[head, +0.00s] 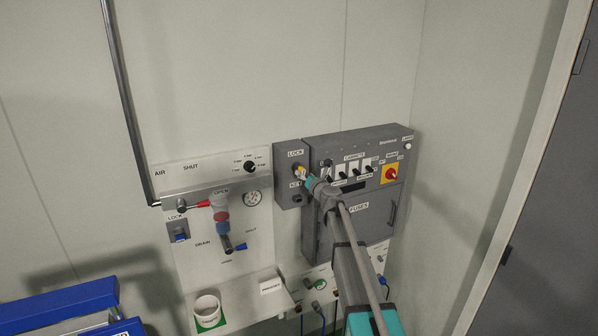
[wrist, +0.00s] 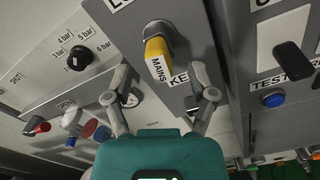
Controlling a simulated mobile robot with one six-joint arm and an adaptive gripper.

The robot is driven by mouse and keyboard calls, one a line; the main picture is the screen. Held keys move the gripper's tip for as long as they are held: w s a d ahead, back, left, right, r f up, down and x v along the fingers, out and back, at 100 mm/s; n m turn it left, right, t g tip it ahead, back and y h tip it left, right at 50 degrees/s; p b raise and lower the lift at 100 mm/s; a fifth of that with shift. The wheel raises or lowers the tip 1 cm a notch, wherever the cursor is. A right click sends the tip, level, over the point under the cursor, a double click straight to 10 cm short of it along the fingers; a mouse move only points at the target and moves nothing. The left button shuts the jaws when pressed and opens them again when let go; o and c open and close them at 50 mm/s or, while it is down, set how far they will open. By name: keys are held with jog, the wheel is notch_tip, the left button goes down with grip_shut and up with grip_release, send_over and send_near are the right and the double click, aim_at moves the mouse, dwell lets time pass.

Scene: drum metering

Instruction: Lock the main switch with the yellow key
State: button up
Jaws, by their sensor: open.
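The yellow key (wrist: 158,58), tagged MAINS, sits in the upper lock of the grey lock box (head: 289,160), under the LOCK label. It also shows in the head view (head: 299,169), partly covered by my gripper. My gripper (wrist: 158,76) is open, with one finger on each side of the key and a visible gap to both. The fingers are pointed at the lock box face. The main switch (head: 391,174), a red knob on a yellow plate, is on the grey panel to the right.
The grey panel (head: 352,144) has several black switches and a fuse door below. On the left are an air regulator (head: 221,213) with a red handle, a gauge (head: 253,198) and a black selector knob (head: 250,166). A white cup (head: 207,306) stands on the shelf below.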

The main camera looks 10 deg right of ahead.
jog(key=v, duration=1)
jog(key=shift+w+r, duration=0.1)
jog(key=s+a+f+n+g+y+b, duration=0.1)
jog(key=s+a+f+n+g+b, duration=0.35)
jog(key=s+f+n, duration=0.5)
jog(key=s+a+f+n+g+y+b, duration=0.1)
jog(key=s+a+f+n+g+b, duration=0.5)
jog(key=f+n, duration=0.55)
jog(key=s+d+f+n+g+h+b, duration=0.3)
jog(key=s+f+n, duration=0.4)
jog(key=s, duration=0.4)
jog(key=s+d+f+n+g+h+b, duration=0.3)
jog(key=s+d+f+n+h, duration=0.1)
jog(key=s+f+n, duration=0.3)
jog(key=s+n, duration=0.2)
jog(key=s, duration=0.2)
jog(key=shift+d+g+h, duration=0.3)
jog(key=shift+d+g, duration=0.05)
jog(key=shift+d, duration=0.05)
